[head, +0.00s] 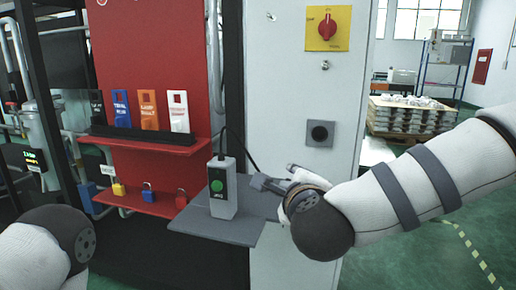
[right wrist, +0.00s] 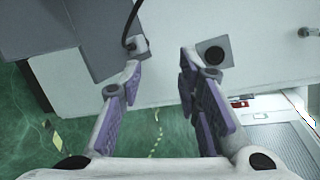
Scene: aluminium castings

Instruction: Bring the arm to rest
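My right arm (head: 400,190) reaches in from the right in the head view. Its gripper (head: 268,184) is beside the grey shelf, to the right of the box with the green button. In the right wrist view the two fingers of this gripper (right wrist: 161,66) stand apart with nothing clearly held between them. A small grey plug (right wrist: 139,45) on a black cable shows just at the left fingertip; whether they touch I cannot tell. My left arm (head: 40,250) shows only as a rounded link at the lower left; its gripper is out of view.
The grey box (head: 222,190) stands upright on the grey shelf (head: 205,227). A dark round socket (head: 320,133) and a red rotary switch (head: 327,28) are on the white cabinet. A red board (head: 150,60) carries tags and padlocks.

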